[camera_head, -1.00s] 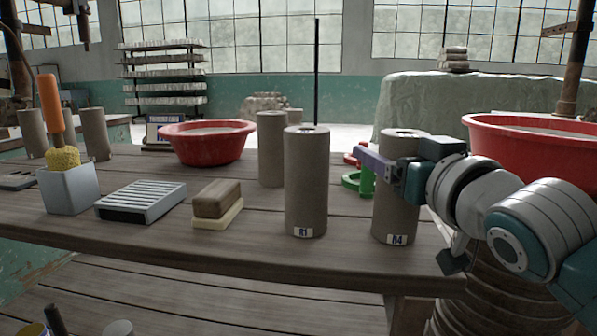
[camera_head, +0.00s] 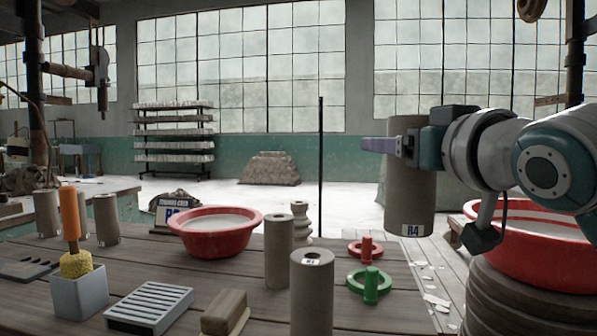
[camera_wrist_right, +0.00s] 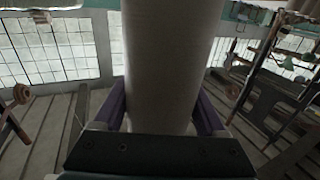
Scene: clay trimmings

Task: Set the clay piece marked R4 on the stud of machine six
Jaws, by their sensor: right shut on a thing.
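The clay piece marked R4 (camera_head: 411,205) is a tall grey-brown cylinder with a white label near its bottom. My right gripper (camera_head: 398,146) is shut around its upper part and holds it upright, in the air above the right end of the table. In the right wrist view the clay piece (camera_wrist_right: 165,65) stands between the two purple fingers. A machine with a hanging vertical head (camera_head: 101,75) stands at the far left; I cannot read a number on it or make out a stud. My left gripper is not in view.
On the table (camera_head: 225,280) stand the R1 cylinder (camera_head: 311,295), another cylinder (camera_head: 279,250), a red basin (camera_head: 215,238), red (camera_head: 366,248) and green (camera_head: 370,284) stud-like pieces, and a grey holder (camera_head: 80,290). A larger red basin (camera_head: 530,250) is at the right.

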